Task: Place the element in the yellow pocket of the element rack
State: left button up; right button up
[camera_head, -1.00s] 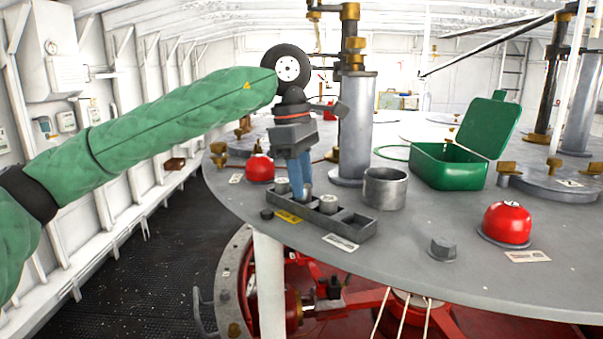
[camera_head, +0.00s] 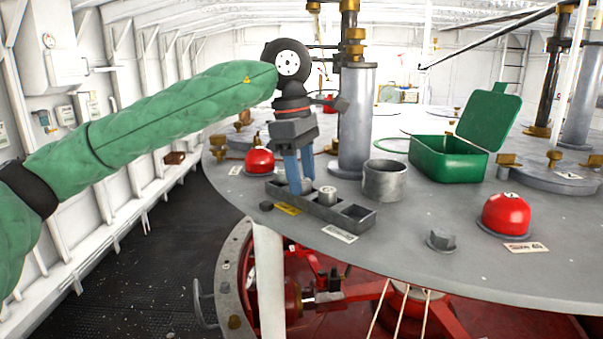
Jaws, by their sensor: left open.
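The element rack (camera_head: 357,218) is a long grey block with several pockets near the front edge of the deck. A yellow label (camera_head: 287,208) lies before its left part and a white label (camera_head: 340,234) before its right part. A short grey cylindrical element (camera_head: 327,195) stands in a middle pocket. The rightmost pocket looks empty. My left gripper (camera_head: 301,192) is open, its blue fingers pointing down at the rack's left part, near the yellow label. The fingers hide that part, so I cannot tell whether an element is between them. My right gripper is not in view.
A grey open cup (camera_head: 384,181) stands behind the rack, beside a tall grey column (camera_head: 356,125). Red domes (camera_head: 506,214) (camera_head: 260,162) and a hex bolt (camera_head: 441,239) stick up nearby. An open green box (camera_head: 446,165) stands farther back. The deck right of the rack is mostly clear.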

pick_arm(q)
jog(key=shift+r, duration=0.15)
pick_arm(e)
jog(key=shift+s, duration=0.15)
pick_arm(q)
jog(key=shift+r, duration=0.4)
jog(key=shift+w+a+r+b, duration=0.1)
jog(key=shift+r+b, duration=0.3)
jog(key=shift+r, duration=0.3)
notch_tip(320, 180, up, 10)
jog(key=a+b, duration=0.1)
jog(key=b, duration=0.2)
jog(key=shift+w+a+f, duration=0.2)
jog(key=shift+w, duration=0.05)
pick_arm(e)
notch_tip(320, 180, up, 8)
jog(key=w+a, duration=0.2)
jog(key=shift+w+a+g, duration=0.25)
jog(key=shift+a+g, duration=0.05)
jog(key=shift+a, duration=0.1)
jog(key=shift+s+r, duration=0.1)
